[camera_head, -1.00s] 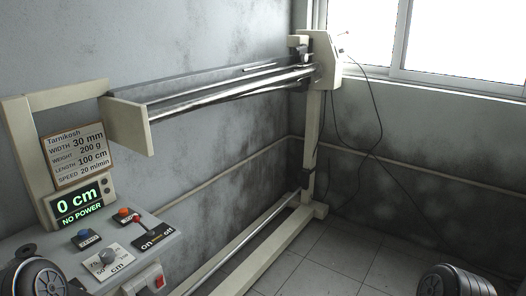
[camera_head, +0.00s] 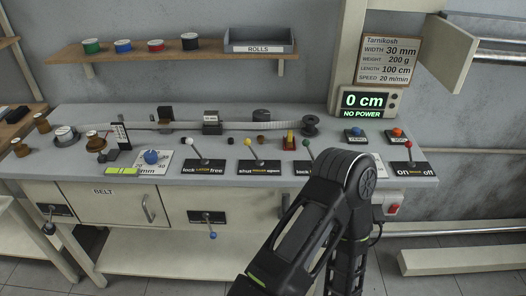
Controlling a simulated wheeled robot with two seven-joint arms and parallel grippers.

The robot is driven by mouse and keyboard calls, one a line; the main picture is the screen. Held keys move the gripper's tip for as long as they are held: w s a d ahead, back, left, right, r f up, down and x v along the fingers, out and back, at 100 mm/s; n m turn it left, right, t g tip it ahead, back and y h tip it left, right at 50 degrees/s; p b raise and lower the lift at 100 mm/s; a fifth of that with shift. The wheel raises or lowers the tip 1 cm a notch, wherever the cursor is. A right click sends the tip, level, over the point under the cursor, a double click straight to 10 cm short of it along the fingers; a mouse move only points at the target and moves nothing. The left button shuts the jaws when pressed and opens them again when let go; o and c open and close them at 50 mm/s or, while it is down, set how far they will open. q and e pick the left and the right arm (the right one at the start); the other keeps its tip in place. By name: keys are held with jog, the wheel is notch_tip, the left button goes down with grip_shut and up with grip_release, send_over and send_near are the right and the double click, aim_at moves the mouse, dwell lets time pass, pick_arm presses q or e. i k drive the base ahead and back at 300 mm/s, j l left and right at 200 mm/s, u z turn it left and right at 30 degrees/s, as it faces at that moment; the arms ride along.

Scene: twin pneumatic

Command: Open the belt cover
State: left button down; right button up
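The belt cover (camera_head: 115,204) is a beige panel marked BELT in the front of the workbench, at the lower left of the head view. It sits flush and looks shut, with a metal handle (camera_head: 148,208) near its right edge. Neither gripper is visible. One of my black arms rises in the lower middle, right of the cover and apart from it.
The bench top (camera_head: 230,178) holds a lock/free lever (camera_head: 200,155), a shut/open lever (camera_head: 253,158) and an on/off switch (camera_head: 408,160). The display (camera_head: 362,102) reads 0 cm, NO POWER. A shelf (camera_head: 130,50) carries spools and a rolls tray (camera_head: 260,42). Space before the cover is clear.

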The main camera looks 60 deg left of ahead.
aim_at(107, 203)
jog(key=u, duration=3.1)
